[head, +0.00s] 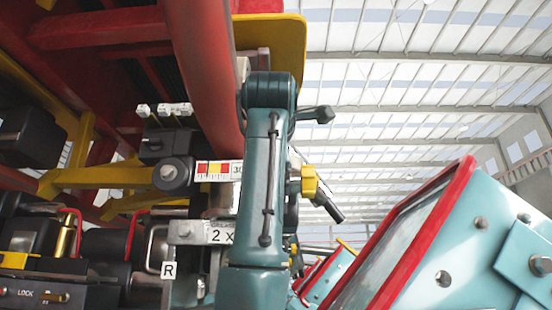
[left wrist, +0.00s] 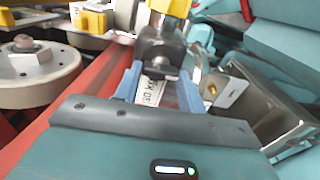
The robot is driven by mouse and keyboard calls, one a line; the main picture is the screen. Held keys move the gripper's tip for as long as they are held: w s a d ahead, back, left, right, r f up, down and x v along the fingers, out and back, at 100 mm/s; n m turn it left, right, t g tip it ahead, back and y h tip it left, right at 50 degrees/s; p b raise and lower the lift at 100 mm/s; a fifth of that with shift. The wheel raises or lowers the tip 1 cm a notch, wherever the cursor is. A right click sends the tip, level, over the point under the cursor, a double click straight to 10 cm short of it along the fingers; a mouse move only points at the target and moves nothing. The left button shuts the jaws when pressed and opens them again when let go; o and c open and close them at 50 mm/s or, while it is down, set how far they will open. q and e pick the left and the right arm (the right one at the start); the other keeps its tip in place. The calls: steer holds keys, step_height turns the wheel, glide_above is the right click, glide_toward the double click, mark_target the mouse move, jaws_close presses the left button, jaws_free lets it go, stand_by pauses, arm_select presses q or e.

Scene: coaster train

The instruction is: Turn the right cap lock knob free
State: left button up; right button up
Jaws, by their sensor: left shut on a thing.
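In the left wrist view my left gripper (left wrist: 160,88) has its two blue fingers closed on either side of a dark knob-like part (left wrist: 158,55). A yellow piece (left wrist: 168,7) sits just beyond that part, and a white printed label (left wrist: 152,88) shows between the fingers. I cannot tell for sure that the held part is the right cap lock knob. In the head view a teal arm link of mine stands in the middle and hides the left gripper. A plate marked R (head: 168,270) shows left of it. My right gripper is in neither view.
A thick red tube (head: 205,70) runs down close to the arm. A panel marked LOCK (head: 30,293) is at the lower left. A yellow knob (head: 308,182) shows right of the arm. A teal body with a red rim (head: 465,240) fills the lower right.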

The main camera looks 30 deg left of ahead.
arm_select(q)
steer(key=o, duration=1)
steer(key=shift+s, duration=0.15)
steer(key=b+v, duration=0.3)
steer(key=v, duration=1)
steer(key=shift+f, duration=0.1)
